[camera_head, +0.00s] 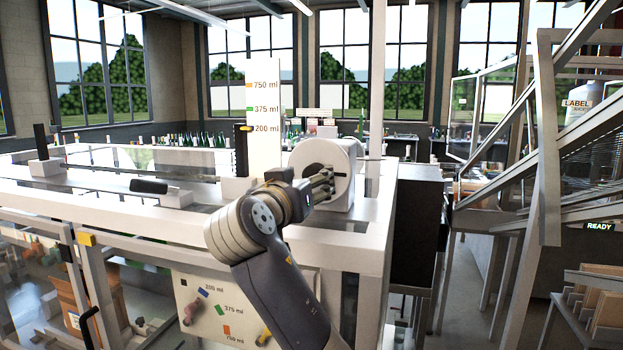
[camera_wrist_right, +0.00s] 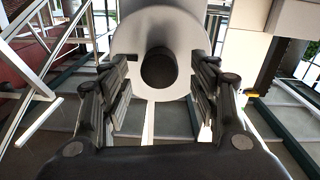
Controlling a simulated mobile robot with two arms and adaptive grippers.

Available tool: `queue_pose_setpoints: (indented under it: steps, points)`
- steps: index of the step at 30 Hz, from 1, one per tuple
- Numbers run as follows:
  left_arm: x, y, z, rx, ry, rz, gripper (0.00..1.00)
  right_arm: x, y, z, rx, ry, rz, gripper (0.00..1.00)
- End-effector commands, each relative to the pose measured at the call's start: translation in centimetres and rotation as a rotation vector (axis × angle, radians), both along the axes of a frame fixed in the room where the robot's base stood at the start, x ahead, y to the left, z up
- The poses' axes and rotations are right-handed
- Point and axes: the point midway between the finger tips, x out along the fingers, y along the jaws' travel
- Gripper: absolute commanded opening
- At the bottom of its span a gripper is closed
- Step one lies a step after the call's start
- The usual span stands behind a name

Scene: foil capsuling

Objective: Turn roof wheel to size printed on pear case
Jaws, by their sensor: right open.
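The white roof wheel (camera_head: 312,152) sits on top of the white machine frame. My right gripper (camera_head: 322,184) is at its face, open. In the right wrist view the wheel (camera_wrist_right: 127,45) fills the top middle. Its dark round hub (camera_wrist_right: 158,69) lies between my spread fingers (camera_wrist_right: 160,95), with gaps on both sides. A tall white scale board (camera_head: 263,100) behind reads 750 ml in orange, 375 ml in green and 200 ml in yellow. A dark upright piece (camera_head: 241,152) stands beside the 200 ml mark. I cannot make out a pear case or its print. My left gripper is not in view.
A white panel (camera_head: 205,322) on the machine front shows size labels with coloured marks. A brown box (camera_head: 72,303) is behind glass at lower left. Grey sloping rails (camera_head: 540,140) and a READY sign (camera_head: 600,226) stand at right. Floor shows between machine and rails.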

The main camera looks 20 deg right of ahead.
Motion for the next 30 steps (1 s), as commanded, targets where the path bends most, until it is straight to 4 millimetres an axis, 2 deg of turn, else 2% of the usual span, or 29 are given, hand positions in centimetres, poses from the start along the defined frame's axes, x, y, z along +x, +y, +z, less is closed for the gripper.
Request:
queue_pose_setpoints:
  steps: [6,12,18,30]
  points:
    - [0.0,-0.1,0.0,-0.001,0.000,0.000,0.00,-4.0,3.0,0.0,0.003,-0.001,0.006,0.56]
    - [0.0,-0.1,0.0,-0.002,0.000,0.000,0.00,-6.5,4.7,-0.1,0.001,0.000,0.002,0.56]
    - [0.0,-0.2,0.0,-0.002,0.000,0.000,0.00,-7.3,5.2,0.0,0.000,0.000,0.000,0.56]
    - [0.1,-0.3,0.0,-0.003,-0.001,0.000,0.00,-7.4,5.2,0.0,-0.001,-0.001,0.001,0.56]
